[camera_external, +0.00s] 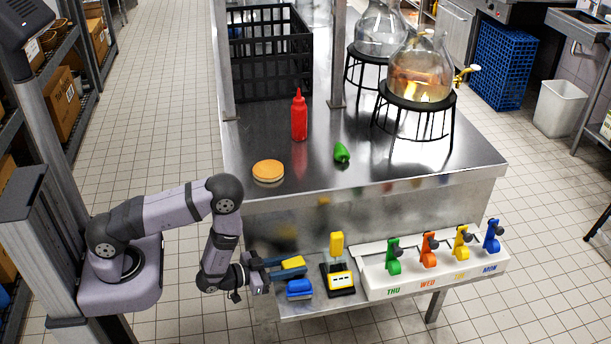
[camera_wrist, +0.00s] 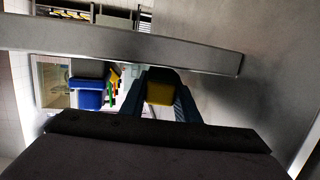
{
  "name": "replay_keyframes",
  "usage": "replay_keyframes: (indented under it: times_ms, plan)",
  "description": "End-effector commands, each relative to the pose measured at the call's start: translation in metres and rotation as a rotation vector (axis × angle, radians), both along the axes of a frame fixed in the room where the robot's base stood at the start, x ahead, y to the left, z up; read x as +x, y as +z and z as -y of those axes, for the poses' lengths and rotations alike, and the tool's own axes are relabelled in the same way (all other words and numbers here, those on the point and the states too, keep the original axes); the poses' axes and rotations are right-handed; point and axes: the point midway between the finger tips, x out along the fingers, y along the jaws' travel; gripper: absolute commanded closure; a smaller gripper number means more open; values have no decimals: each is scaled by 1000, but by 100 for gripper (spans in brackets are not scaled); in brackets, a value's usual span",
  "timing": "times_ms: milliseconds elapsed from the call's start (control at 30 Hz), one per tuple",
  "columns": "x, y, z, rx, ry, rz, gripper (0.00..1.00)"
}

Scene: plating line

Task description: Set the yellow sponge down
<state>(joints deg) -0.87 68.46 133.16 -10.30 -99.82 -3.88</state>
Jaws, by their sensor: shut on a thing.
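The yellow sponge (camera_external: 293,262) is between the fingers of my gripper (camera_external: 285,268) in the external view. It is over the left end of the low front shelf (camera_external: 314,309), just behind a blue block (camera_external: 299,288). In the wrist view the sponge's yellow face (camera_wrist: 160,92) sits between the two dark-blue fingers of my gripper (camera_wrist: 163,103), which is shut on it. I cannot tell whether its underside touches anything. The blue block also shows left of the sponge in the wrist view (camera_wrist: 90,98).
Right of the sponge stands a yellow-and-black device (camera_external: 341,281). Beyond it is a white rack (camera_external: 435,282) with several coloured clips. The steel counter above holds a bun-like disc (camera_external: 268,171), a red bottle (camera_external: 299,118), a green pepper (camera_external: 342,153) and a black crate (camera_external: 272,62).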

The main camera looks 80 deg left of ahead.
Motion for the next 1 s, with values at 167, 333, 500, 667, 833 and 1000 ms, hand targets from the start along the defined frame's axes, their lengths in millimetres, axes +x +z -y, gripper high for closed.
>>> replay_keyframes:
  times_ms: [167,333,500,667,833,1000]
  plan:
    - [1,21,0,1,0,4,96]
    - [1,45,0,1,0,5,96]
    - [0,63,7,1,-5,0,96]
    - [0,62,32,1,-8,1,96]
    - [0,62,54,0,-6,1,96]
    - [1,62,76,0,-6,3,96]
